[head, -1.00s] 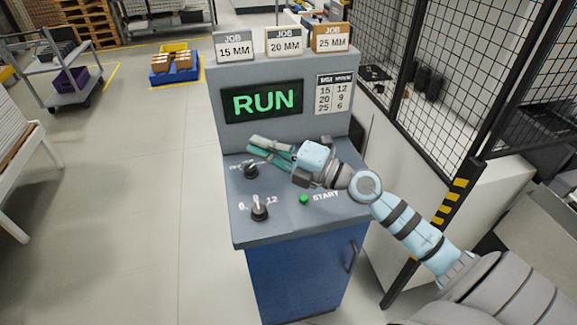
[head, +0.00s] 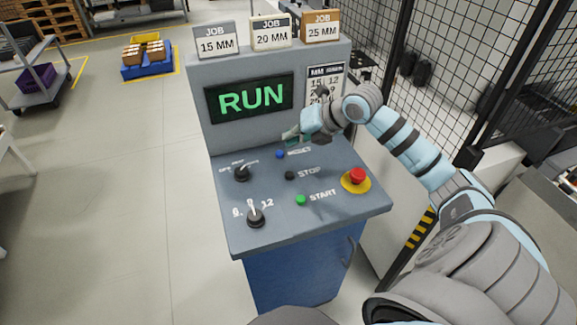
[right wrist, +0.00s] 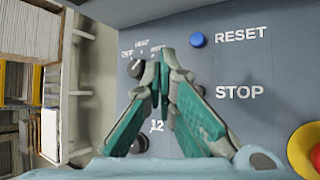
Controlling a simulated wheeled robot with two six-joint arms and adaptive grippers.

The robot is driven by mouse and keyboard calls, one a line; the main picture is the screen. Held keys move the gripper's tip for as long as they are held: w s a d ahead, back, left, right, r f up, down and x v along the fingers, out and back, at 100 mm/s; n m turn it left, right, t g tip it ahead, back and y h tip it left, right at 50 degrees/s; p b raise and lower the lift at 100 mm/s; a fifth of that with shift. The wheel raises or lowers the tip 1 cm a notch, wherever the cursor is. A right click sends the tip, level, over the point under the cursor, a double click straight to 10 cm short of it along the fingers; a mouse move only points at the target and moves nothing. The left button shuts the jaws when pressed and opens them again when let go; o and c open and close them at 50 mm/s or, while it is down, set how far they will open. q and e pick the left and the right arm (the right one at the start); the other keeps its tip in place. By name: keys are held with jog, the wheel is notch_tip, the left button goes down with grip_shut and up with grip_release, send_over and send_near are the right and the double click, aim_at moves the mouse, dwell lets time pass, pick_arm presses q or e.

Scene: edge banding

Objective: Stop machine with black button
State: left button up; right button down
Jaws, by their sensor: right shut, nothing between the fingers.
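The black STOP button (head: 290,175) sits on the sloped grey control panel (head: 330,205), between the blue RESET button (head: 280,154) and the green START button (head: 300,199). The display (head: 250,97) reads RUN in green. My right gripper (head: 288,138) is shut and empty, behind the STOP button and near RESET, apparently above the panel. In the right wrist view its green fingers (right wrist: 160,72) meet at the tips, left of the blue button (right wrist: 197,40). The STOP label shows there, with its button mostly hidden by a finger. My left gripper is out of view.
A red emergency button (head: 357,175) on a yellow base is at the panel's right. Two black selector knobs (head: 241,173) and (head: 256,218) are at its left. Job cards (head: 271,33) stand on top. A mesh fence (head: 440,70) is close on the right.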

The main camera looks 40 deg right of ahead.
aim_at(292, 172)
jog(key=shift+f+b, duration=3.2)
jog(key=shift+f, duration=1.15)
jog(key=shift+f+b, duration=0.3)
jog(key=shift+f, duration=0.1)
jog(key=shift+s+f+b, duration=0.1)
jog(key=shift+f+b, duration=0.3)
jog(key=shift+f, duration=0.1)
jog(key=shift+r, duration=0.1)
jog(key=shift+r+p, duration=0.75)
jog(key=shift+r, duration=0.1)
notch_tip(292, 172, up, 5)
jog(key=p, duration=0.4)
jog(key=shift+r, duration=0.1)
